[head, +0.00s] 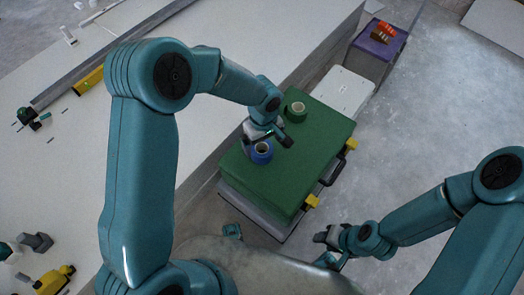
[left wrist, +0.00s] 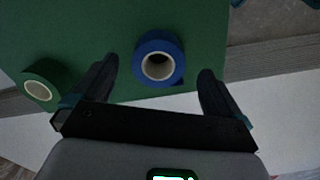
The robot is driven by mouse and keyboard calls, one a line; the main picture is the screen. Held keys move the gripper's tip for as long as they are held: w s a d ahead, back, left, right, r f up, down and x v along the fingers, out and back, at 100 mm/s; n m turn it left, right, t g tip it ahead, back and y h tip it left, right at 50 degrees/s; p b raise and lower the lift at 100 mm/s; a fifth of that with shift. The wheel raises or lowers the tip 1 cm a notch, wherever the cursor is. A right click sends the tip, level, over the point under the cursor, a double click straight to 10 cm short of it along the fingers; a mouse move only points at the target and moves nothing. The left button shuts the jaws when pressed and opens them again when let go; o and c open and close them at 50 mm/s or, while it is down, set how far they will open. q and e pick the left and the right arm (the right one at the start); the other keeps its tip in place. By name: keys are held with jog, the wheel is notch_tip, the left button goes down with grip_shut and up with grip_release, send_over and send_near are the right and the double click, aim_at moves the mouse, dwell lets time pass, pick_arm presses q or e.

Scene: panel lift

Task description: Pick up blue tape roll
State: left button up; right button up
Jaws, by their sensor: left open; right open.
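The blue tape roll (head: 261,153) lies flat on the green lid of a case (head: 315,143), near its left end. My left gripper (head: 267,137) is open just above and beside the roll. In the left wrist view the blue tape roll (left wrist: 159,60) sits ahead of and between the open fingers of my left gripper (left wrist: 158,85), with no visible contact. My right gripper (head: 328,238) is at the lower right, away from the case; the head view shows it small.
A green tape roll (head: 296,111) stands on the same lid; it also shows in the left wrist view (left wrist: 40,88), close outside the left finger. A white box (head: 342,93) and purple box (head: 376,50) stand beyond the case. A large pale panel (head: 60,165) lies left.

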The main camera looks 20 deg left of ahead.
aim_at(261, 159)
pick_arm(q)
notch_tip(261, 159, down, 5)
jog(key=shift+w+a+f+b, duration=0.1)
jog(key=shift+w+f+b, duration=0.05)
jog(key=shift+b, duration=0.65)
jog(key=c, duration=1.1)
jog(key=shift+c, duration=0.2)
